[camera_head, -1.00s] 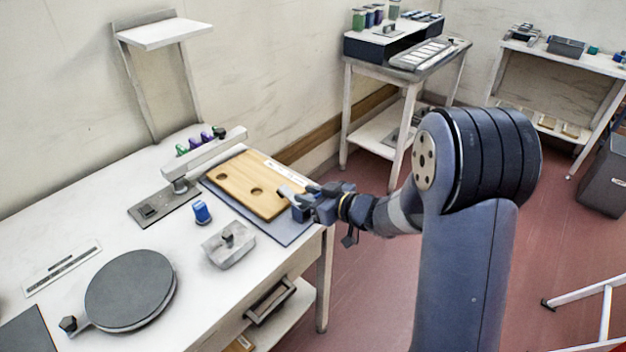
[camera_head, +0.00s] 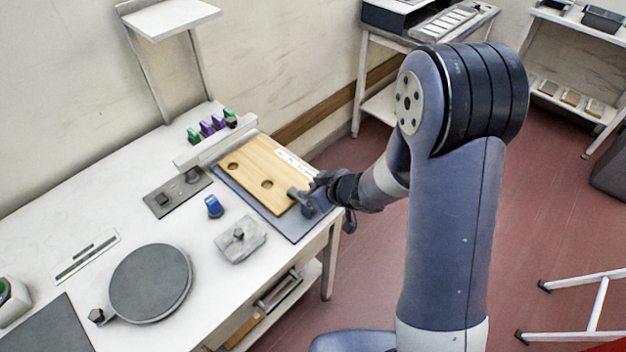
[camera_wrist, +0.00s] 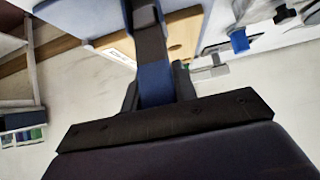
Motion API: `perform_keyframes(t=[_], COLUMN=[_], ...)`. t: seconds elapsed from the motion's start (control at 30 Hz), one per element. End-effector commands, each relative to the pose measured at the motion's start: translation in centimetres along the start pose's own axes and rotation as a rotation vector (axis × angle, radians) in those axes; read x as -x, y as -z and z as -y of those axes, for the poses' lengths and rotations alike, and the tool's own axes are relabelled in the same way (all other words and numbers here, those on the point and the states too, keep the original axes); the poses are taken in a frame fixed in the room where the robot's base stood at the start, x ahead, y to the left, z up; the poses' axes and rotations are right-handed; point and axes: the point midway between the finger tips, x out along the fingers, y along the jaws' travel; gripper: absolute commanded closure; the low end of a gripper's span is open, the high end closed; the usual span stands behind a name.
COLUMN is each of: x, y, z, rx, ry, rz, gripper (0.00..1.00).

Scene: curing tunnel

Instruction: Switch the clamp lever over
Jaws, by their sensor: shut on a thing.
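My gripper (camera_head: 325,190) is at the near right corner of the wooden board (camera_head: 262,170). It is shut on a dark grey bar with a blue section, apparently the clamp lever (camera_wrist: 152,45), which shows between the fingers in the wrist view. In the head view a grey piece (camera_head: 299,196), perhaps part of this clamp, reaches over the board's edge. The wooden board also shows in the wrist view (camera_wrist: 180,30). It has round holes and a white label strip, and lies on a blue-grey plate (camera_head: 236,193). The gripper hides much of the clamp.
A light grey bar (camera_head: 214,142) crosses the board's far left end. Green and purple knobs (camera_head: 212,126) stand behind it. A blue knob (camera_head: 213,206), a grey block (camera_head: 240,240) and a round dark plate (camera_head: 150,284) are on the white table. The table's right edge is beneath the gripper.

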Motion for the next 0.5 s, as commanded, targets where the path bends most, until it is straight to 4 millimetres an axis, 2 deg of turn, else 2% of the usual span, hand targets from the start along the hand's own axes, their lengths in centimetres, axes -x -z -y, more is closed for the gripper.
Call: perform_keyframes(t=[0.4, 0.43, 0.5], x=[0.0, 0.0, 0.0], y=[-0.02, -0.02, -0.01], z=[0.12, 0.12, 0.12], rx=[0.001, 0.001, 0.001], ry=[0.0, 0.0, 0.0], rz=[0.004, 0.004, 0.004], gripper=[1.0, 0.7, 0.65])
